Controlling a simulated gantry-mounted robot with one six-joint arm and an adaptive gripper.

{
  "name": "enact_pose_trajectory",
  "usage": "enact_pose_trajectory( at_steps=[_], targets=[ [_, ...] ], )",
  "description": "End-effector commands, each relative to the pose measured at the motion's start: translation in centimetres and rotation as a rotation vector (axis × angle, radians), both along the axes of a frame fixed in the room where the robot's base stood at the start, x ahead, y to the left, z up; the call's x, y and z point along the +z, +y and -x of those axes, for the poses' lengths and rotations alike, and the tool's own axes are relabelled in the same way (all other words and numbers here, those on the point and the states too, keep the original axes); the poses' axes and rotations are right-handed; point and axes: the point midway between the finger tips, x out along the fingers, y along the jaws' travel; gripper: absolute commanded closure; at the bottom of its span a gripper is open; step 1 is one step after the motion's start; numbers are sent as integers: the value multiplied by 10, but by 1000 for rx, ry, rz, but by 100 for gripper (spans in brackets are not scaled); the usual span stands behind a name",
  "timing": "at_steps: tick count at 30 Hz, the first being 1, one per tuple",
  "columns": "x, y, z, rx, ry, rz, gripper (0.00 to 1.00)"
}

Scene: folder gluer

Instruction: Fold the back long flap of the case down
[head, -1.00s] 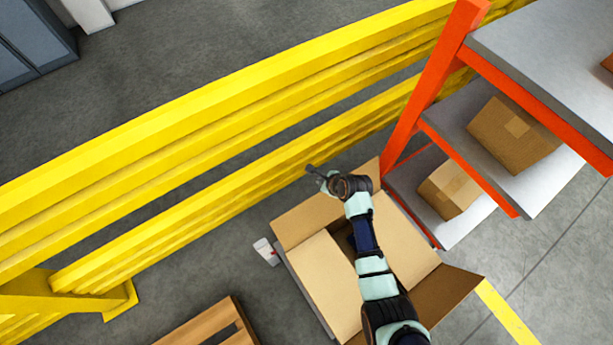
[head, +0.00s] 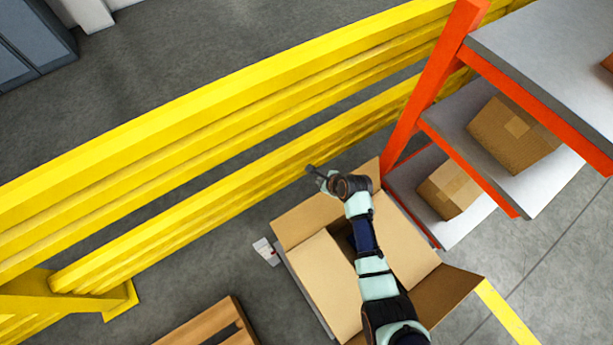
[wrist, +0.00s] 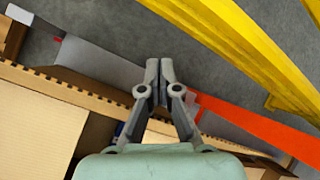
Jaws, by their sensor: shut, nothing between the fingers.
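The case (head: 330,285) is an open brown cardboard box at lower centre in the head view, with a dark gap at its middle. Tan panels (head: 405,245) lie on both sides of the gap, and other flaps stick out at its far and lower right ends. I cannot tell for sure which is the back long flap. My gripper (head: 313,171) is shut and empty, beyond the far side of the case. In the wrist view my gripper (wrist: 159,70) points past a long cardboard edge (wrist: 75,90) with a notched rim; contact cannot be told. My arm hides part of the case.
A yellow guard rail (head: 230,140) runs close behind my gripper. An orange rack (head: 430,75) with grey shelves and boxes (head: 448,190) stands to the right. A small white item (head: 266,251) is left of the case. A wooden pallet (head: 210,325) lies at lower left.

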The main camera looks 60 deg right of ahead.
Motion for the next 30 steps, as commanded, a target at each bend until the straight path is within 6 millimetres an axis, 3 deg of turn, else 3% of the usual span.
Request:
enact_pose_trajectory(
  at_steps=[5, 19, 30],
  targets=[
    [4, 2, 3, 0, 1, -1, 100],
    [17, 27, 49, -1, 3, -4, 100],
    [15, 29, 53, 0, 1, 0, 100]
  ],
)
